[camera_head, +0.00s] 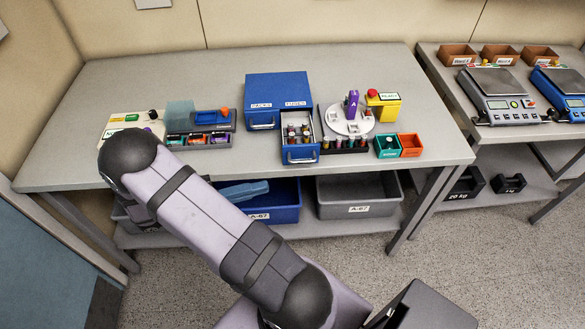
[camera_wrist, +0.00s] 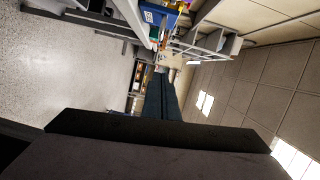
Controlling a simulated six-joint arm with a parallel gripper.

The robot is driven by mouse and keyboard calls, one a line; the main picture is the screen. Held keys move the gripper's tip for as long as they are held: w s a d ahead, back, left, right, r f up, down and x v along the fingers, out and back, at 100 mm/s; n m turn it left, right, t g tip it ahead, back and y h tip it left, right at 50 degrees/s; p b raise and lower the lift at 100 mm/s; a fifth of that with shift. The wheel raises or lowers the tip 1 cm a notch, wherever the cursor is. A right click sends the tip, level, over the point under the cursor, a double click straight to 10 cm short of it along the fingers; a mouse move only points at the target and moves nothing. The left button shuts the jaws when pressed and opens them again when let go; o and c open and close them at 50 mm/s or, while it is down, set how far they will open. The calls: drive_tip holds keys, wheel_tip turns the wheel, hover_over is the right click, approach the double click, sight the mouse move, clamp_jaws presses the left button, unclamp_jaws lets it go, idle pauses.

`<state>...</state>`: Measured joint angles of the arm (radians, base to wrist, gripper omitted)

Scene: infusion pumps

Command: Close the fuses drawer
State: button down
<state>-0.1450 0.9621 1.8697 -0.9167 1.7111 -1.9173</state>
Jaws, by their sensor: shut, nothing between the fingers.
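The blue cabinet (camera_head: 277,88) stands on the workbench, with drawers labelled PACKS and FUSES. The fuses drawer (camera_head: 301,154), on the right, is pulled well out toward the front edge and holds several small fuse-like parts. The packs drawer (camera_head: 263,122), on the left, is flush with the cabinet front. My gripper (camera_wrist: 163,76) shows in the wrist view as two dark fingers side by side, shut and empty, with nothing touching them. In the head view I cannot clearly make out my gripper near my arm, and the drawer is clear of the arm.
Right of the drawer are a row of small parts (camera_head: 343,144), a white round carousel (camera_head: 347,119), a yellow box (camera_head: 384,106) and teal and orange bins (camera_head: 410,146). Devices stand at left. Blue (camera_head: 283,202) and grey bins (camera_head: 358,193) sit below the bench.

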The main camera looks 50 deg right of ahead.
sight(299, 153)
drive_tip(key=shift+n, duration=0.6)
drive_tip(key=shift+s+d, duration=0.15)
drive_tip(key=shift+s+d+f+p, duration=0.3)
drive_tip(key=shift+d+p, duration=0.4)
drive_tip(key=shift+d, duration=1.15)
drive_tip(key=shift+s+d+f+p, duration=0.3)
drive_tip(key=shift+d+p, duration=0.4)
drive_tip(key=shift+d, duration=1.15)
drive_tip(key=shift+s+d+f+p, duration=0.15)
drive_tip(key=shift+s+d+p, duration=0.4)
drive_tip(key=shift+d, duration=1.3)
drive_tip(key=shift+w, duration=0.2)
